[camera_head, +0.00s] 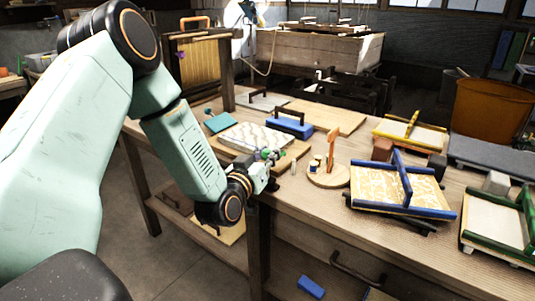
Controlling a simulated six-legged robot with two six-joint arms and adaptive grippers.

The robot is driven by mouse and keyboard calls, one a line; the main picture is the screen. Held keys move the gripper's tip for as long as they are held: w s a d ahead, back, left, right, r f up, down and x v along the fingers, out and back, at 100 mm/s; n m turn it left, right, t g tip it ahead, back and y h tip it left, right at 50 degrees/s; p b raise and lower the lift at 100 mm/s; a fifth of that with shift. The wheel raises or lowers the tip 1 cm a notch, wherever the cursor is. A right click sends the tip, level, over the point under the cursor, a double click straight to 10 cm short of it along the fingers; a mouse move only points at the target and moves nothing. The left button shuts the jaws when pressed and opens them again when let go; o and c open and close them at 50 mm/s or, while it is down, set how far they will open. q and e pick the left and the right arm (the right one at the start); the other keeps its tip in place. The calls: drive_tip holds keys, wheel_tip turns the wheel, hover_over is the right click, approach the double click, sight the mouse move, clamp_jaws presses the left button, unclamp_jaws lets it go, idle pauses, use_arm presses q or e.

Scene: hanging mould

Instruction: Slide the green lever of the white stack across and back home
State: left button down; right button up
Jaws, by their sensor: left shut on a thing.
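The white stack (256,137), a pale slab with a wavy grained top, lies on a wooden board (293,156) near the table's front edge. The green lever (267,153) shows as small green parts at the stack's near right side. My left gripper (268,164) reaches in from the left and is shut on the green lever at the board's front. The fingers are small here and partly hide the lever, so its exact position along the stack cannot be told. My right gripper is not in view.
A blue block with a dark handle (291,126) stands just behind the stack. A round wooden stand with an orange upright (331,152) is to the right. A blue-framed tray (405,208) and a yellow-framed one (412,131) lie farther right. Bare tabletop shows in front of the round stand.

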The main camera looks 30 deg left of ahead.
use_arm(q)
drive_tip(key=shift+s+d+f, duration=0.15)
drive_tip(key=shift+d+f, duration=0.05)
drive_tip(key=shift+d, duration=0.1)
drive_tip(key=c, duration=1.5)
unclamp_jaws()
drive_tip(key=o, duration=0.5)
drive_tip(key=shift+r, duration=0.2)
drive_tip(key=shift+s+d, duration=0.3)
drive_tip(key=shift+s, duration=1.65)
drive_tip(key=shift+s+d, duration=0.3)
drive_tip(key=shift+s, duration=1.6)
drive_tip(key=shift+s+d, duration=0.3)
drive_tip(key=shift+s, duration=1.65)
